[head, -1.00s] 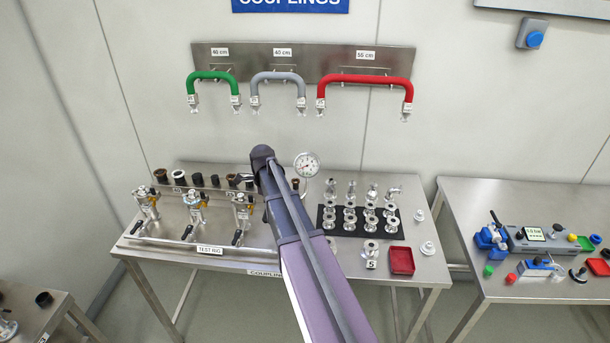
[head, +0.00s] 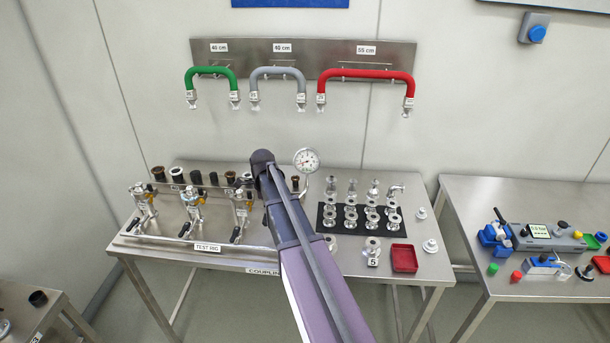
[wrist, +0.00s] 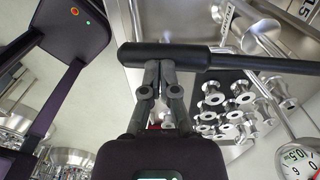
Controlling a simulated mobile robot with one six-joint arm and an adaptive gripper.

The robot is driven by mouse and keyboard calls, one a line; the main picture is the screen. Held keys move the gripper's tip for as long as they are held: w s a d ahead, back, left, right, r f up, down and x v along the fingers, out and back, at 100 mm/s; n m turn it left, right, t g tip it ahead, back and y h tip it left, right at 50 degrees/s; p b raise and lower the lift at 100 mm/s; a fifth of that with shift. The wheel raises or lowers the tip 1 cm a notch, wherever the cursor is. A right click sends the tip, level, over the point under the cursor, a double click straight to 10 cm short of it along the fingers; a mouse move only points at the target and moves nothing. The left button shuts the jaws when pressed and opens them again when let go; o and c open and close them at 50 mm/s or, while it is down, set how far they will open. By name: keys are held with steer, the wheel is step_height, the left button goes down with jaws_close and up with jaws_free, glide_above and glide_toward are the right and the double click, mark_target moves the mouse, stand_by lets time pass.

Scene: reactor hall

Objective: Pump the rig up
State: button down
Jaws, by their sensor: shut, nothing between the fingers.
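The test rig (head: 178,243) stands on the left of the middle table in the head view, with several valves and black levers. A round white pressure gauge (head: 306,160) rises at its right end; the gauge also shows in the wrist view (wrist: 297,160). I cannot read its needle surely. In the wrist view a black grip (wrist: 163,57) on a thin rod lies across the picture just beyond my gripper (wrist: 160,70). My gripper is shut and empty, its fingertips at the grip; I cannot tell whether they touch. In the head view my arm hides the gripper.
Metal fittings on a black mat (head: 338,232) and a red tray (head: 404,258) lie right of my arm. Green, grey and red hoses (head: 368,74) hang on the wall. A right-hand table (head: 480,200) holds a device with a display (head: 540,231).

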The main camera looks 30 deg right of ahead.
steer(key=shift+f+b, duration=1.3)
steer(key=shift+f, duration=0.25)
step_height(320, 180, up, 7)
steer(key=p, duration=0.7)
step_height(320, 180, up, 6)
steer(key=p, duration=0.6)
stand_by(0.4)
steer(key=s+a+f+n+b, duration=0.7)
steer(key=s+n, duration=0.3)
steer(key=n, duration=0.2)
steer(key=s+a+f+n+b, duration=0.7)
steer(key=s+f+n+b, duration=0.2)
steer(key=n, duration=0.4)
steer(key=shift+s+a, duration=0.15)
steer(key=shift+s, duration=0.45)
